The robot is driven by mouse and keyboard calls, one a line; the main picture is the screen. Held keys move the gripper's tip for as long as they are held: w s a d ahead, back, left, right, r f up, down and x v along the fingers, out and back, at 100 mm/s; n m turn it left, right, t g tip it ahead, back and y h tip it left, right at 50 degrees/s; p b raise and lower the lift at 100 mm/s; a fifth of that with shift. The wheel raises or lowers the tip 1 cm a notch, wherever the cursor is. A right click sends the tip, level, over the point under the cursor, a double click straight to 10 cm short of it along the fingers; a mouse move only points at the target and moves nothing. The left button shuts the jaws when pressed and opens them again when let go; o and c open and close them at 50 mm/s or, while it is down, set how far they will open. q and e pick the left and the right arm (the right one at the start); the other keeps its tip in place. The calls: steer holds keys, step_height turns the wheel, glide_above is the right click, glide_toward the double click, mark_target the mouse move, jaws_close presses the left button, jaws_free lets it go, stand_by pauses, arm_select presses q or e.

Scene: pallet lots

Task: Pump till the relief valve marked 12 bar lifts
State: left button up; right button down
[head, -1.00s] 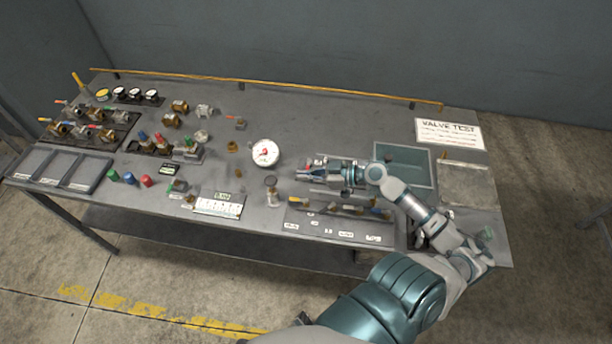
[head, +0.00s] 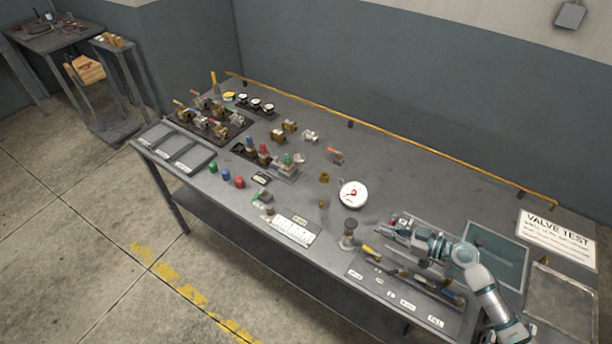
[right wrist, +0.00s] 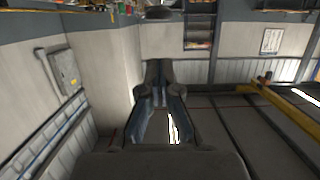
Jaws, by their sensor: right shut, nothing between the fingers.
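A white round gauge (head: 353,194) with a red mark at its centre lies on the grey bench. A small upright fitting with a dark round top (head: 348,230) stands in front of it. Valves with blue (head: 248,141), red (head: 264,150) and green (head: 288,160) tops stand left of the gauge; no 12 bar marking is readable. My right gripper (head: 390,229) is shut and empty, pointing left, above the bench just right of the fitting. Its closed fingers show in the right wrist view (right wrist: 160,72). My left gripper is out of view. Pump parts cannot be told apart.
A tool tray (head: 360,268) with labels lies beneath and in front of my right gripper. A sign reading VALVE TEST (head: 556,238) and a green-grey panel (head: 500,250) are at the right. A yellow rail (head: 400,142) runs along the back edge. Bare bench lies behind the gauge.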

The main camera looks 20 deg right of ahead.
steer(key=shift+d+f, duration=0.1)
steer(key=shift+d, duration=0.3)
steer(key=w+a+r+n+g, duration=0.2)
steer(key=w+a+r+g, duration=0.1)
steer(key=a+r, duration=0.35)
steer(key=d+h, duration=0.1)
steer(key=d+r+m+g+h, duration=0.1)
steer(key=d, duration=0.1)
steer(key=s+d+r+m+h+p, duration=0.1)
steer(key=shift+s+d+h, duration=0.1)
steer(key=shift+d+h, duration=0.15)
steer(key=shift+h, duration=0.05)
